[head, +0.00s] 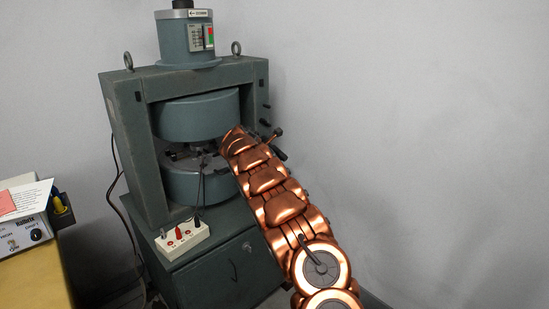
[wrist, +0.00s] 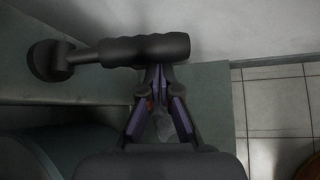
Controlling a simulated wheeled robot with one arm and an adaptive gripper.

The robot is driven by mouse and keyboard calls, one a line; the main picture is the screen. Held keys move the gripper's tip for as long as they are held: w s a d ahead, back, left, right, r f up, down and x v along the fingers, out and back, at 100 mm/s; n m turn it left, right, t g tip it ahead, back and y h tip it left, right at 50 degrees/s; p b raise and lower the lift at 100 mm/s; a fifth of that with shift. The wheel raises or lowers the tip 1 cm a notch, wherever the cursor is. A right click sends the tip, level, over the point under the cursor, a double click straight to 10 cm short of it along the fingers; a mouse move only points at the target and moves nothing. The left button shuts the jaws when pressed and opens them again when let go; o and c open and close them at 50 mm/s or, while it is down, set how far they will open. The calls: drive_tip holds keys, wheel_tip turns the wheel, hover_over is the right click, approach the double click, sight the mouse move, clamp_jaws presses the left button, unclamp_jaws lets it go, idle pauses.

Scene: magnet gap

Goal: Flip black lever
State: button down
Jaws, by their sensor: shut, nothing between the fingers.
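The black lever (wrist: 150,48) lies across the upper part of the wrist view. Its ribbed grip points right, and a thin shaft joins it to a round black knob at the left. My gripper (wrist: 159,73) is shut and empty, its purple fingers meeting just below the grip in the picture. Fingertips and grip look very close; I cannot tell whether they touch. In the head view, dark rods show beside the machine's right side, partly hidden by my copper-coloured arm, and my gripper cannot be made out there.
The grey-green magnet machine (head: 125,150) stands on a cabinet (head: 225,265) against a pale wall. A white box with red plugs (head: 182,238) sits on the cabinet's front. A yellow table (head: 35,280) with an instrument is at the left. Tiled floor (wrist: 275,105) shows at the wrist view's right.

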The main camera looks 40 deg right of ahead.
sight(280, 155)
drive_tip(key=r+p, duration=0.1)
drive_tip(key=p, duration=0.2)
drive_tip(key=g+p, duration=0.1)
drive_tip(key=p, duration=0.2)
drive_tip(key=shift+s+r+n, duration=0.2)
drive_tip(key=shift+r+n, duration=0.1)
drive_tip(key=shift+r, duration=0.05)
drive_tip(key=shift+p, duration=0.65)
drive_tip(key=shift+r+p, duration=0.15)
drive_tip(key=shift+p, duration=0.25)
drive_tip(key=p, duration=0.2)
drive_tip(key=r+g+p, duration=0.1)
drive_tip(key=p, duration=0.1)
drive_tip(key=shift+s+n, duration=0.2)
drive_tip(key=shift+n, duration=0.2)
wheel_tip(280, 155, up, 2)
drive_tip(key=p, duration=0.5)
drive_tip(key=shift+w+r+p, duration=0.1)
drive_tip(key=shift+r+p, duration=0.75)
drive_tip(key=shift+p, duration=0.35)
